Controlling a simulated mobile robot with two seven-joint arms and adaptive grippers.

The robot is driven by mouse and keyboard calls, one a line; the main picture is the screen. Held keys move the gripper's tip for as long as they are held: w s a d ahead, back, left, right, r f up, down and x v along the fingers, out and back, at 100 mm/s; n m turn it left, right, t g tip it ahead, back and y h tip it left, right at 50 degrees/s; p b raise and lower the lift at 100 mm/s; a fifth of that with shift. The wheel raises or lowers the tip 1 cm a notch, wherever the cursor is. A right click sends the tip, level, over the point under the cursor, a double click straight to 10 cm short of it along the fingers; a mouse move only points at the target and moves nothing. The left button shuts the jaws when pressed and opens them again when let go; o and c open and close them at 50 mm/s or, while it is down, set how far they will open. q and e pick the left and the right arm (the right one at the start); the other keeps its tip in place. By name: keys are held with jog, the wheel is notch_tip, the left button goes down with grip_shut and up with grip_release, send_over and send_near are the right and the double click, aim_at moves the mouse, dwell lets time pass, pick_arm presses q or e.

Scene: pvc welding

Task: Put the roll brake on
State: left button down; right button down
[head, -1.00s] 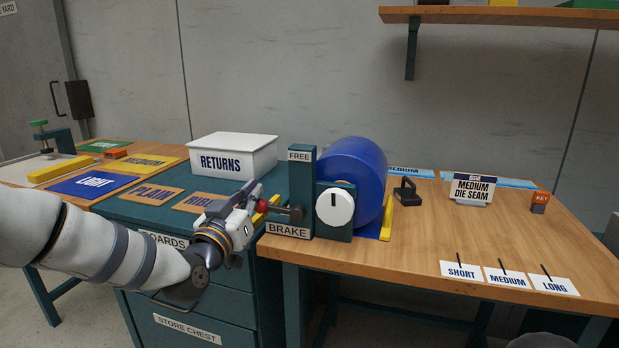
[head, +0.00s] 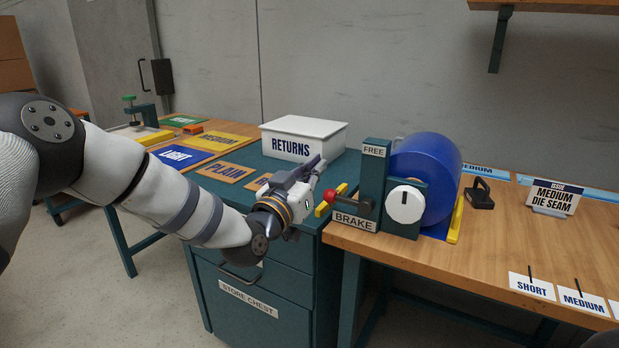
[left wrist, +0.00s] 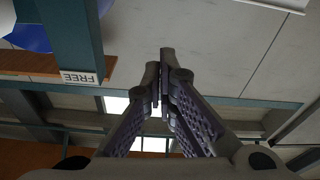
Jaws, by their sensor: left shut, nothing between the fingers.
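The roll brake is a teal upright post (head: 373,165) with a FREE label at its top and a BRAKE label (head: 353,221) at its foot. Its dark lever (head: 364,207) with a red knob (head: 330,196) sits low, just above the BRAKE label. A blue roll (head: 432,170) stands behind a white round dial (head: 404,204). My left gripper (head: 316,166) is shut and empty, up and left of the knob and apart from it. The left wrist view shows its fingertips (left wrist: 162,76) together, with the FREE label (left wrist: 78,77) nearby. My right gripper is out of view.
A white RETURNS box (head: 300,140) stands on the teal chest behind my left gripper. Board mats (head: 225,172) lie to its left. A black block (head: 481,195) and an issue sign (head: 549,196) stand on the wooden bench to the right.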

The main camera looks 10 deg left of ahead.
pick_arm(q)
jog(key=v, duration=0.7)
jog(key=shift+s, duration=0.4)
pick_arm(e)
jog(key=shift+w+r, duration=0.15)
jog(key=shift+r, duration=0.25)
pick_arm(q)
jog(key=shift+d+f, duration=0.1)
jog(key=shift+f, duration=0.1)
